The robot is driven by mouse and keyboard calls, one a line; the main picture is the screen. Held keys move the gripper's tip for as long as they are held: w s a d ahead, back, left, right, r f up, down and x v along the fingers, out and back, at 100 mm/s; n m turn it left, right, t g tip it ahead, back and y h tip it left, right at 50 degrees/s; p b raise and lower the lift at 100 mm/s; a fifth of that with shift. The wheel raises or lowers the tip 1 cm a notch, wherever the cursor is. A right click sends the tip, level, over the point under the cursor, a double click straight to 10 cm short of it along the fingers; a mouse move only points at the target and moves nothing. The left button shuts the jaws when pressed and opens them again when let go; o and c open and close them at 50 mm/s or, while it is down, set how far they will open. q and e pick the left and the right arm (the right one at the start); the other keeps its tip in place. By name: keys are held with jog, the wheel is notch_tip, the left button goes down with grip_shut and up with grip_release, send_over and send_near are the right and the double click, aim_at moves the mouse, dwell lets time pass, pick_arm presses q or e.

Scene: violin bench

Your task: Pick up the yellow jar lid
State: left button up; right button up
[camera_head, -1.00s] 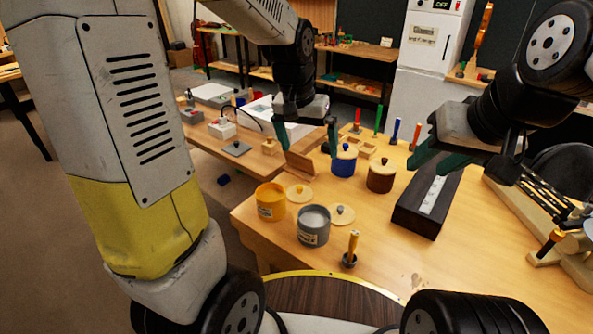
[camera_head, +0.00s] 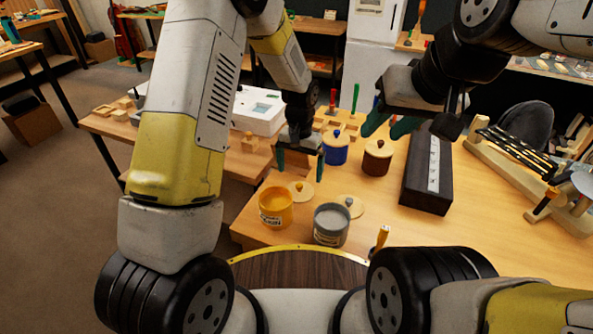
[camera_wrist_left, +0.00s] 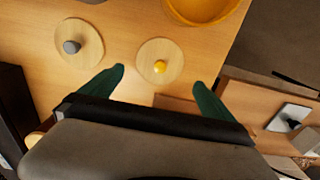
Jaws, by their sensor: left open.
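The yellow jar lid (camera_head: 301,191), a pale wooden disc with a yellow knob, lies flat on the bench beside the open yellow jar (camera_head: 276,208). In the left wrist view the lid (camera_wrist_left: 147,51) lies just beyond the gap between the fingertips. My left gripper (camera_head: 301,166) is open and empty, pointing down above and slightly behind the lid; it also shows in the left wrist view (camera_wrist_left: 159,80). My right gripper (camera_head: 390,126) is open and empty above the bench, left of the dark box.
A grey jar (camera_head: 331,225) and its grey-knobbed lid (camera_head: 349,206) are right of the yellow lid. Lidded blue (camera_head: 335,149) and brown (camera_head: 377,158) jars stand behind. A long dark box (camera_head: 428,175) lies to the right. A gold-handled tool (camera_head: 381,238) stands in front.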

aim_at(299, 185)
pick_arm(q)
jog(key=f, duration=0.6)
jog(key=shift+s+a+f, duration=0.1)
jog(key=shift+s+f, duration=0.05)
jog(key=shift+s, duration=0.1)
jog(key=shift+c, duration=0.4)
jog(key=c, duration=1.1)
